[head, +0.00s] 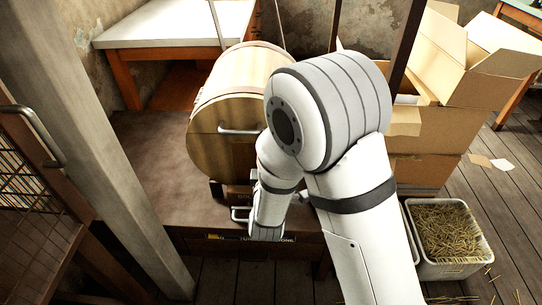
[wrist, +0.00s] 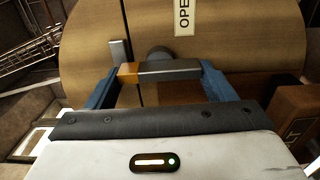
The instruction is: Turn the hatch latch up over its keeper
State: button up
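The wooden drum (head: 232,100) lies on a dark bench, with a pale bar handle on its round end face. In the wrist view its wooden face (wrist: 235,40) fills the upper part and carries an "OPEN" label (wrist: 184,16). My gripper (wrist: 159,74) has two blue fingers set wide apart. Between their tips lies a level grey bar with an orange left end, seemingly the latch (wrist: 172,70). I cannot tell whether the fingers touch it. A small upright grey plate, perhaps the keeper (wrist: 119,52), stands just above the orange end. My arm hides the gripper in the head view.
A grey post (head: 95,130) and a barred door (head: 30,175) stand at the left. Cardboard boxes (head: 425,130) and a straw-filled tub (head: 450,240) stand at the right. A white-topped table (head: 170,27) is behind. A brown block (wrist: 298,115) sits close right of the gripper.

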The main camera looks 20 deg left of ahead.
jog(key=o, duration=0.5)
jog(key=shift+c, duration=0.2)
jog(key=p+v, duration=0.1)
jog(key=v, duration=0.6)
jog(key=shift+s+d+p, duration=0.15)
jog(key=shift+s+p, duration=0.25)
